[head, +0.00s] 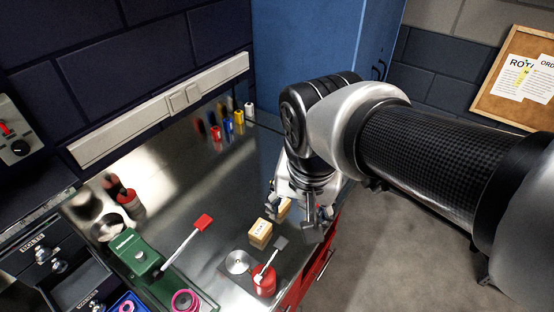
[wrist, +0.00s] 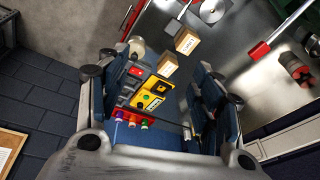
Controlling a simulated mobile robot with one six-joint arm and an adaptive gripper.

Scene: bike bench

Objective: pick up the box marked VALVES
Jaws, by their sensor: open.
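Two small tan boxes with white labels stand on the metal bench top. The nearer box (head: 260,233) shows a dark printed label too small to read. The other box (head: 283,207) is partly hidden by my gripper (head: 302,214). I cannot tell which one is marked VALVES. In the wrist view one box (wrist: 187,41) lies beyond the fingers. The other box (wrist: 167,66) shows close to the gap between the fingers of my gripper (wrist: 163,82). My gripper is open, its fingers wide apart, and holds nothing.
A round metal dish (head: 238,262), a red can (head: 264,281) and a green tool (head: 135,251) with a red-ended lever stand near the boxes. Several coloured bottles (head: 238,117) line the back. A blue cabinet (head: 305,45) rises behind. The bench middle is clear.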

